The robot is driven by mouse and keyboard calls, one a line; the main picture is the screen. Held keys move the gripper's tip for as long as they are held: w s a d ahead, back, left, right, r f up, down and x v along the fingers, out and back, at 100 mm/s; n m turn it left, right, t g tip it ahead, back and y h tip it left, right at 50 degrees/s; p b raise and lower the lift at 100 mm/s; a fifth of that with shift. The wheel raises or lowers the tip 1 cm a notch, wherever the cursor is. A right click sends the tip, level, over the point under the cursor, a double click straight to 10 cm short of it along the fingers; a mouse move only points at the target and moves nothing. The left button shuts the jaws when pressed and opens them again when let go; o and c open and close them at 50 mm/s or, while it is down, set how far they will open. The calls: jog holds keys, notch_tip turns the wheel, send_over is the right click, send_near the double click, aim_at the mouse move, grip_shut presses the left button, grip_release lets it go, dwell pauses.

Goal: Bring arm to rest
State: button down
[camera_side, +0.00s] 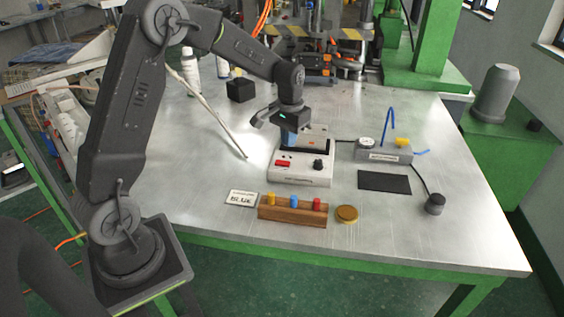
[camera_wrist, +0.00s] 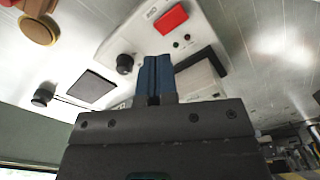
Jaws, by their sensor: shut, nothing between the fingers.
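My gripper (camera_side: 289,136) hangs over the back part of a white and grey machine (camera_side: 301,179) on the metal table. The machine has a red switch (camera_side: 283,163) and a black knob (camera_side: 318,164). In the wrist view my gripper (camera_wrist: 155,66) shows blue fingers pressed together, with nothing between them. The machine's white panel (camera_wrist: 160,25) with its red switch (camera_wrist: 171,19) and black knob (camera_wrist: 125,63) lies beyond the fingers. My arm is raised and bent over the table, with the wrist pointing down.
A wooden rack (camera_side: 292,212) with yellow, blue and red pegs stands in front, beside a card reading BLUE (camera_side: 241,198) and a brass disc (camera_side: 347,214). A black pad (camera_side: 384,183), a grey device (camera_side: 384,152) and a black cube (camera_side: 240,90) also stand on the table (camera_side: 440,220).

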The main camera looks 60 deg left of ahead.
jog(key=shift+r, duration=0.35)
jog(key=shift+s+d+r, duration=0.15)
jog(key=shift+d+r, duration=0.05)
jog(key=shift+r, duration=0.15)
jog(key=s+d+r+m+t, duration=0.1)
jog(key=s+d+r, duration=0.3)
jog(key=s, duration=0.4)
jog(key=s+d+r+m+t, duration=0.1)
jog(key=s+d+r, duration=0.3)
jog(key=s, duration=0.4)
jog(key=s+d+r+m+t, duration=0.1)
jog(key=s+d+r+t, duration=0.2)
jog(key=s, duration=0.5)
jog(key=d+r, duration=0.1)
jog(key=d, duration=0.1)
jog(key=shift+d+r+t, duration=0.25)
jog(key=shift+d+t, duration=0.05)
